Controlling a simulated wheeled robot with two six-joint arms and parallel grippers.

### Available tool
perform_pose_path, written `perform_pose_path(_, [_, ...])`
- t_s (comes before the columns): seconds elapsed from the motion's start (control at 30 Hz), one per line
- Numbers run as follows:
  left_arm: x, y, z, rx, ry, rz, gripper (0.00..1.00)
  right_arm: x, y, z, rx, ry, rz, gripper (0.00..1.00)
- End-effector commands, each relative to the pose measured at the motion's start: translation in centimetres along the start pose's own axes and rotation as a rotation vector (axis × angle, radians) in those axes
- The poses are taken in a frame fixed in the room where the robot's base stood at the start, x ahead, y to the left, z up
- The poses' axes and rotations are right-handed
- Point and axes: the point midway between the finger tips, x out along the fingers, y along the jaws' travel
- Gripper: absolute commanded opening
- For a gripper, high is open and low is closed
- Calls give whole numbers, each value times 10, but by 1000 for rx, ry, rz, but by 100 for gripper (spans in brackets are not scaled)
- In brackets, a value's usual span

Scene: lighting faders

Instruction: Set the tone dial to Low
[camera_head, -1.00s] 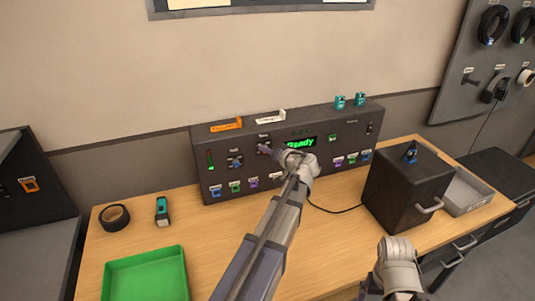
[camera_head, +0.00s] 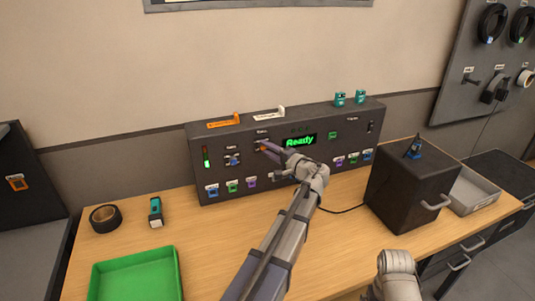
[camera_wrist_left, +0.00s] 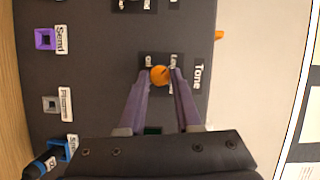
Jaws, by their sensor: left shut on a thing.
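The tone dial is an orange knob (camera_wrist_left: 160,75) in the left wrist view, below its "Tone" label (camera_wrist_left: 198,76) on a dark plate. My left gripper (camera_wrist_left: 160,82) is shut on this knob, with one purple finger on each side of it. In the head view the left gripper (camera_head: 266,147) reaches the upper middle of the dark control panel (camera_head: 215,188), left of the green "Ready" display (camera_head: 300,140). The small position labels around the knob are partly hidden and too small to read surely. The right gripper's fingers are not in view.
Several coloured controls line the panel's lower edge, among them a purple one (camera_wrist_left: 45,39). A black box with a handle (camera_head: 405,190) stands at the right. A green tray (camera_head: 140,275), a tape roll (camera_head: 105,217) and a teal-black item (camera_head: 155,212) are on the left.

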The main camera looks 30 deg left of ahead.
Motion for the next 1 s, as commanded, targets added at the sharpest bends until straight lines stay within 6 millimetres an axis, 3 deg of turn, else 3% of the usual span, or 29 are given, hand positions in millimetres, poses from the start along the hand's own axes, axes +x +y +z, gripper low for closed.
perform_pose_path(0.23, [0, 3, 1, 84, -1, -31, 0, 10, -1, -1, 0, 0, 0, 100])
perform_pose_path(0.83, [0, 2, 0, 116, 0, -45, 0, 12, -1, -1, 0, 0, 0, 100])
perform_pose_path(0.87, [0, 2, 0, 115, 0, -45, 34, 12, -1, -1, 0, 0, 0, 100])
perform_pose_path(1.0, [0, 2, 0, 115, 0, -46, 50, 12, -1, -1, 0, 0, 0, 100])
